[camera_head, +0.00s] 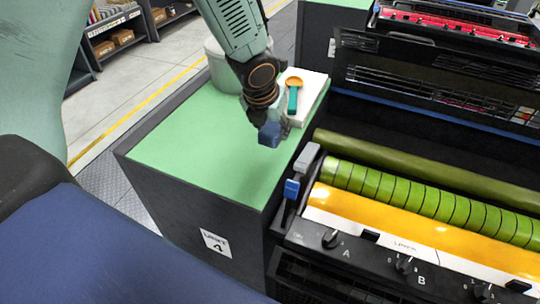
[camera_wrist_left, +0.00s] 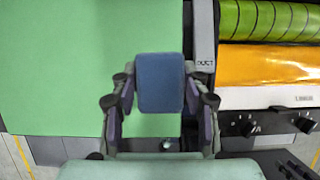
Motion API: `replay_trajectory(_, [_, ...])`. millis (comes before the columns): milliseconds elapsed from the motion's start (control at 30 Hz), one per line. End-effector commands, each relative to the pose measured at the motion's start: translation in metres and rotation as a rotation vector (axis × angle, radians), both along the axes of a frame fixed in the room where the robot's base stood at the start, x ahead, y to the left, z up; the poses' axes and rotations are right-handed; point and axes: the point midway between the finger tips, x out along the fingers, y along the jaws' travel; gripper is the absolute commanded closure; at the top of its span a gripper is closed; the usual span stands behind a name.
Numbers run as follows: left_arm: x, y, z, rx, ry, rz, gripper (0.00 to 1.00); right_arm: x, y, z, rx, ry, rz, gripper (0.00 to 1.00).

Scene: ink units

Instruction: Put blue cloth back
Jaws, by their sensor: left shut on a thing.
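My left gripper (camera_wrist_left: 160,105) is shut on the blue cloth (camera_wrist_left: 160,82), which looks like a compact folded block between the two fingers. In the head view the blue cloth (camera_head: 269,134) hangs at the tip of my left gripper (camera_head: 272,125), over the green top (camera_head: 190,150) of the dark cabinet. Whether the cloth touches the green top is hard to tell. My right gripper is not in view.
A white pad (camera_head: 302,90) with an orange and teal tool (camera_head: 293,92) lies behind the gripper, near a grey-white bin (camera_head: 222,65). To the right is the ink unit with green rollers (camera_head: 430,195), a yellow tray (camera_head: 400,232) and knobs (camera_head: 331,239).

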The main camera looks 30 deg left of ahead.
Motion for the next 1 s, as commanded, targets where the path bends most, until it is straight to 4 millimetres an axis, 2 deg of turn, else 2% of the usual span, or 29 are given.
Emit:
replay_trajectory(33, [0.0,0.001,-0.014,0.0,0.001,0.0,0.79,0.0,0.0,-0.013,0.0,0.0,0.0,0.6])
replay_trajectory(233, [-0.001,0.003,-0.037,-0.001,0.001,0.002,0.79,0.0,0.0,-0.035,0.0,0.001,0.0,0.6])
replay_trajectory(467, [-0.001,0.005,-0.045,-0.002,0.001,0.004,0.79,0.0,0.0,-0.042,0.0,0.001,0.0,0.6])
replay_trajectory(800, [-0.001,0.005,-0.078,-0.002,0.001,0.005,0.79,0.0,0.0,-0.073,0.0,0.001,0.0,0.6])
replay_trajectory(1000, [-0.001,0.005,-0.077,-0.002,0.0,0.004,0.79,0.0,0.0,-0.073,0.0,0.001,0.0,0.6])
